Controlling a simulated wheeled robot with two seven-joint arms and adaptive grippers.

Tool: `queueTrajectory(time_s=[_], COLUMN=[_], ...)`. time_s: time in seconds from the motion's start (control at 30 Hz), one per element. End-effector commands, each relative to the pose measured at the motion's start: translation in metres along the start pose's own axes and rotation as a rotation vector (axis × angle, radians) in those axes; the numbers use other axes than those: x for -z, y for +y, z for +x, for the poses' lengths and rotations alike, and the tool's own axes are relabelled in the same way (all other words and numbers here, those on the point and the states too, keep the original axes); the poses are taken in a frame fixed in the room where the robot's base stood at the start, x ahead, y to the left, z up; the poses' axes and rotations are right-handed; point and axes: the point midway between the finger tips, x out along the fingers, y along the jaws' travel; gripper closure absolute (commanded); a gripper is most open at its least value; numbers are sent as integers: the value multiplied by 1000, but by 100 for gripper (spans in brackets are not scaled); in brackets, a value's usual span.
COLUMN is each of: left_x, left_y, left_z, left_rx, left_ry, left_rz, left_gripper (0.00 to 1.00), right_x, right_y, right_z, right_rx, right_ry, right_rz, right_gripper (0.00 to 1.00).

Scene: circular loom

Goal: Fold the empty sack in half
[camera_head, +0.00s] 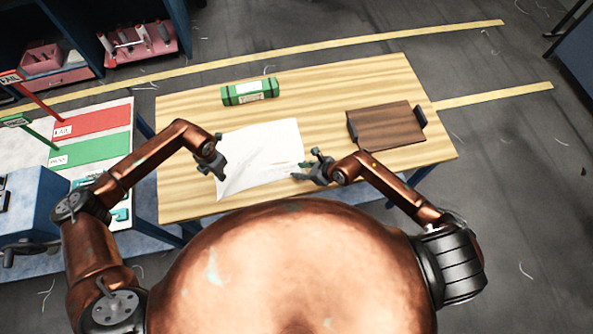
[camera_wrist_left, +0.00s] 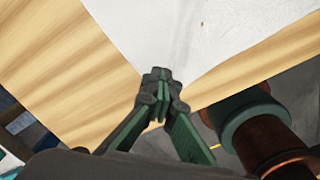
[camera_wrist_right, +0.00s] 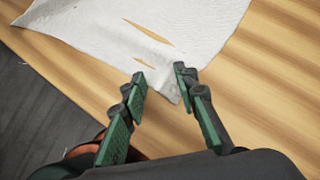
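The empty sack (camera_head: 262,150) is a white, creased sheet lying on the wooden table, with its near edge toward me. My left gripper (camera_head: 218,174) is at its left side. In the left wrist view its fingers (camera_wrist_left: 160,80) are together at a corner of the sack (camera_wrist_left: 185,35), which appears pinched between the tips. My right gripper (camera_head: 303,169) is at the near right corner. In the right wrist view its fingers (camera_wrist_right: 162,78) are apart, with a sack corner (camera_wrist_right: 170,88) between the tips. Slits in the sack (camera_wrist_right: 110,35) show wood through them.
A green strapped bundle (camera_head: 249,92) with a label lies behind the sack. A brown board with dark end blocks (camera_head: 388,126) lies at the right of the table (camera_head: 310,85). A side table with red (camera_head: 92,122) and green (camera_head: 90,151) mats stands at left.

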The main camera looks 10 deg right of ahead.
Motion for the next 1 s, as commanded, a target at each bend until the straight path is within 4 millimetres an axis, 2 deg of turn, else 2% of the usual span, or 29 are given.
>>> queueTrajectory(time_s=[0.03,0.7,1.0], left_x=[0,0,0], left_y=[0,0,0], left_z=[0,0,0], left_rx=[0,0,0], left_ry=[0,0,0], left_rz=[0,0,0], left_gripper=[100,100,100], right_x=[7,10,10], right_y=[3,4,3], right_z=[2,2,2], right_rx=[-5,-7,-6], right_ry=[14,19,19], right_rz=[3,4,3], right_gripper=[77,100,100])
